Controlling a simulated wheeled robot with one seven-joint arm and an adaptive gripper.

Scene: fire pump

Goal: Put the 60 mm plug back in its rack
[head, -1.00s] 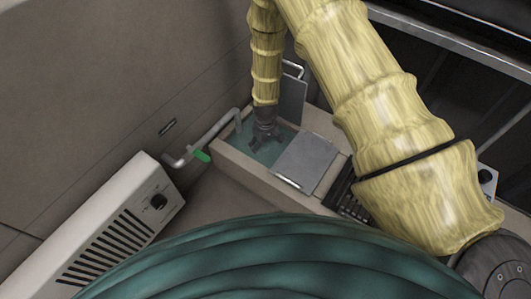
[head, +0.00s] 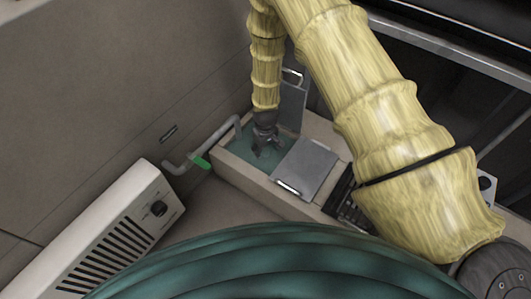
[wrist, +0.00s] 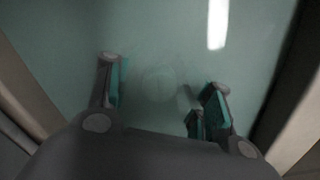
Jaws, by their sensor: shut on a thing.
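My gripper (head: 266,152) points down into the murky teal water of an open tank (head: 236,170) in the head view. In the wrist view my gripper (wrist: 165,98) has its dark fingers with teal pads spread apart around a faint pale round shape, blurred by the water. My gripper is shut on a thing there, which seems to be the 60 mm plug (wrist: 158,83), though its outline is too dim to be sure. I cannot make out the plug in the head view or pick out its rack in either view.
A flat grey lid (head: 306,166) with a handle covers part of the trough beside the opening. Another grey panel (head: 292,108) stands upright behind it. A bent pipe with a green handle (head: 201,162) enters at the left. A vented white box (head: 125,232) stands at lower left.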

